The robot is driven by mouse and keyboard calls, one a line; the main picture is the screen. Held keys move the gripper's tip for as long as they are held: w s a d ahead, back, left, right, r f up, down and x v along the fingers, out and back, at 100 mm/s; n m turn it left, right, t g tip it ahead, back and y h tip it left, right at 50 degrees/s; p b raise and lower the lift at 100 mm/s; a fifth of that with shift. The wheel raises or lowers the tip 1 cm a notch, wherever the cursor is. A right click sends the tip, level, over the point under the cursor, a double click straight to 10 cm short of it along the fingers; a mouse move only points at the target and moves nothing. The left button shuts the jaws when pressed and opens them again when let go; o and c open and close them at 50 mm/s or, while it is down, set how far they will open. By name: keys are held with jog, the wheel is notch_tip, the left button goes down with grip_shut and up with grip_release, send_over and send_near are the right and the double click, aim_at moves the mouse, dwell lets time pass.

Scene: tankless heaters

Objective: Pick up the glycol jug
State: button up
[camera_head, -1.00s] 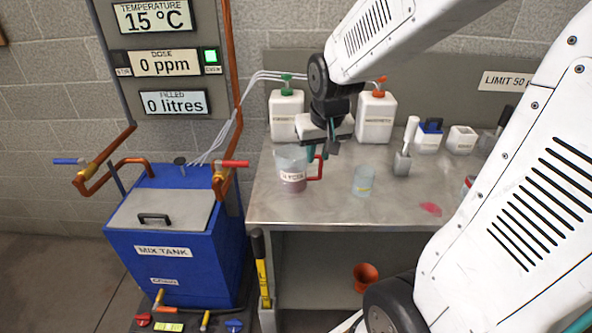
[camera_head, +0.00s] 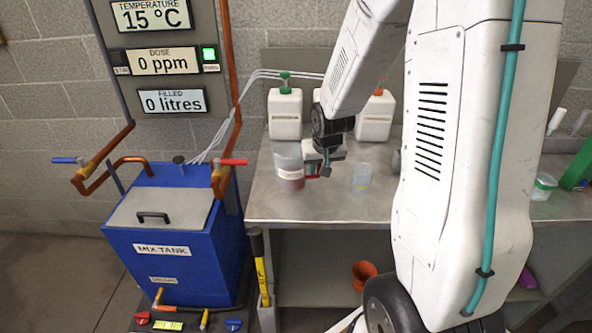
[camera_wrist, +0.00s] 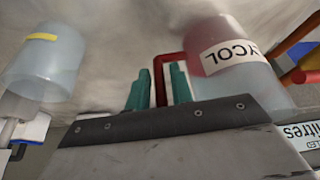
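The glycol jug (camera_head: 289,163) is a clear jug with red liquid, a white label and a red handle. It stands upright on the metal bench, near its left end. In the wrist view the jug (camera_wrist: 222,58) is at the right, with "GLYCOL" on its label upside down. My gripper (camera_head: 326,166) is at the handle side of the jug. In the wrist view its teal fingers (camera_wrist: 159,82) stand apart, one on each side of the handle's bar, with small gaps showing. The fingertips are partly hidden in the head view.
A clear beaker with a yellow mark (camera_head: 362,176) stands close to the right of my gripper. White bottles with a green cap (camera_head: 285,112) and an orange cap (camera_head: 374,118) stand behind. The blue mix tank (camera_head: 165,250) is left of the bench (camera_head: 300,208).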

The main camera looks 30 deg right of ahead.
jog(key=shift+c, duration=0.3)
grip_shut()
jog(key=shift+r, duration=0.1)
